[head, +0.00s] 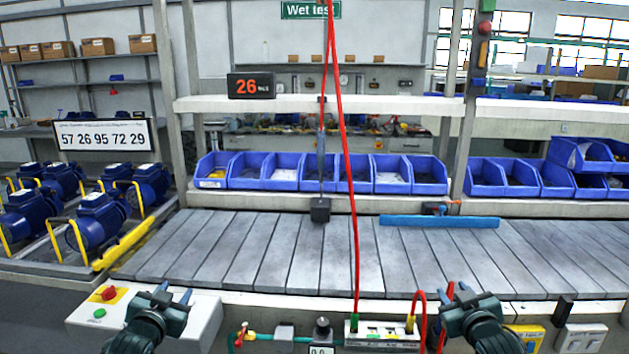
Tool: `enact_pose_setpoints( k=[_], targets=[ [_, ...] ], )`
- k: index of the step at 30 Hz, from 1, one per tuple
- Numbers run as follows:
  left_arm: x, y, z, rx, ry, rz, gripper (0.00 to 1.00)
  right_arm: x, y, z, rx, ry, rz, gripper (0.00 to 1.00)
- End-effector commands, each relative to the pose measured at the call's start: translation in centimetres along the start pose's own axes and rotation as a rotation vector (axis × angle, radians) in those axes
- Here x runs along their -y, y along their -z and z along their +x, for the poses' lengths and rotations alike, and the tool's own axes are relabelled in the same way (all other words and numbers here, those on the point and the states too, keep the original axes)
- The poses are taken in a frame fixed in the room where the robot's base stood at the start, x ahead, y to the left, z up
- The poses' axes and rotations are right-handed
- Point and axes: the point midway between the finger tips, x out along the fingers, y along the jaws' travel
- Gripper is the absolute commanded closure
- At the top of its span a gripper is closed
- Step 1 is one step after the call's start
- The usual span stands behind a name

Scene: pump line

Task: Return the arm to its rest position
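My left gripper (174,293) is at the lower left, above the front of a white control box with a red button. Its two fingertips stand apart with nothing seen between them. My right gripper (456,291) is at the lower right, in front of the conveyor's near edge. Its fingertips also look apart, and no object is seen held. A red hose runs close behind or beside its left finger; whether they touch cannot be told. Both arms come in from the bottom edge, and most of their links are out of view.
The slatted conveyor (290,255) is mostly clear, with a blue bar (438,221) at its far side. A red hose (350,190) hangs down to a small panel (383,336). The control box (205,318) is at the left. Blue pumps (98,220) stand far left; blue bins (290,172) line the back.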

Motion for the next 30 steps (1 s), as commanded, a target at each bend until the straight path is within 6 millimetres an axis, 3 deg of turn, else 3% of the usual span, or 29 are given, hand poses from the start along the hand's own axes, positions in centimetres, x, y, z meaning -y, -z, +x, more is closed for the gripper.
enact_pose_setpoints(
  k=[1, 5, 9, 15, 18, 22, 30],
  targets=[
    [-2.1, -2.2, -1.4, 0.026, -0.033, -0.006, 0.6, 2.1, -2.2, -1.4, 0.026, 0.032, 0.005, 0.64],
    [-7.4, -7.1, -6.0, 0.088, -0.116, -0.028, 0.6, 7.3, -7.1, -6.0, 0.089, 0.115, 0.024, 0.64],
    [-13.4, -12.1, -13.2, 0.171, -0.216, -0.075, 0.6, 13.3, -12.2, -13.2, 0.172, 0.214, 0.071, 0.64],
    [-19.4, -16.0, -24.1, 0.286, -0.324, -0.168, 0.6, 19.3, -16.1, -24.1, 0.288, 0.322, 0.163, 0.64],
    [-20.9, -16.6, -27.9, 0.327, -0.352, -0.206, 0.6, 20.8, -16.7, -27.9, 0.329, 0.35, 0.201, 0.64],
    [-21.8, -16.8, -30.5, 0.357, -0.37, -0.234, 0.6, 21.7, -16.9, -30.5, 0.358, 0.368, 0.229, 0.64],
    [-22.0, -16.8, -31.2, 0.364, -0.375, -0.241, 0.6, 21.9, -17.0, -31.1, 0.366, 0.372, 0.236, 0.64]
  ],
)
